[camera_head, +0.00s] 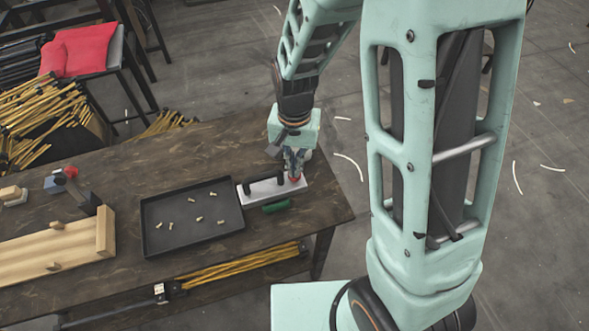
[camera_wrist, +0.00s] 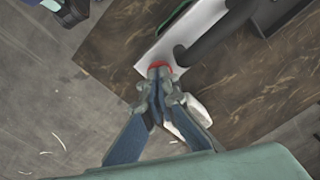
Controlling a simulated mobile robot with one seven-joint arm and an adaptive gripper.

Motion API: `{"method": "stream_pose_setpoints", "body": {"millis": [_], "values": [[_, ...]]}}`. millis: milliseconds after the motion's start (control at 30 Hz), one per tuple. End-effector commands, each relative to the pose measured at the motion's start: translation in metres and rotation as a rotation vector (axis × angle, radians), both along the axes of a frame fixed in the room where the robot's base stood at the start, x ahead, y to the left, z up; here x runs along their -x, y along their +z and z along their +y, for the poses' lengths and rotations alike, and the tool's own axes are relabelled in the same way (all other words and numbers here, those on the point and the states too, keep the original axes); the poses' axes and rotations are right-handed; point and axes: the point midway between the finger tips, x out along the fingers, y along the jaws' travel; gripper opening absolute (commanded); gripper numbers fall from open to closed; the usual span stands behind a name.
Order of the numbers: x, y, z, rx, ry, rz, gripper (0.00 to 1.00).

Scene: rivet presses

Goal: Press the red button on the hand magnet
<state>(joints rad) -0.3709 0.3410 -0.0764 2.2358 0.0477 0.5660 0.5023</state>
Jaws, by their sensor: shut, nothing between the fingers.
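The hand magnet (camera_head: 263,191) is a pale flat block with a dark handle, lying near the right end of the table. It also shows in the wrist view (camera_wrist: 158,53) with its dark handle beside my fingers. The red button (camera_wrist: 159,64) is at the end of the magnet, partly hidden by my fingertips; a bit of red also shows in the head view (camera_head: 295,179). My gripper (camera_head: 294,172) is shut and empty, pointing down with its fingertips at the red button. I cannot tell whether the button is pushed in.
A black tray (camera_head: 150,240) with several small rivets lies left of the magnet. A green object (camera_head: 277,206) lies just in front of it. A white object (camera_wrist: 190,122) is beside my fingers. A wooden fixture (camera_head: 60,250) stands at the left. The table's right edge is close by.

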Motion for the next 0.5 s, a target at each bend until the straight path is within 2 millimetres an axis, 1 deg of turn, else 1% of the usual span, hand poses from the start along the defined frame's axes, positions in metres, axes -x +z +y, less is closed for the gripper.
{"method": "stream_pose_setpoints", "body": {"millis": [167,500], "values": [[0.0,0.005,0.0,0.0,0.0,0.0,0.0],[0.0,0.033,0.0,0.0,0.0,0.0,0.0]]}}
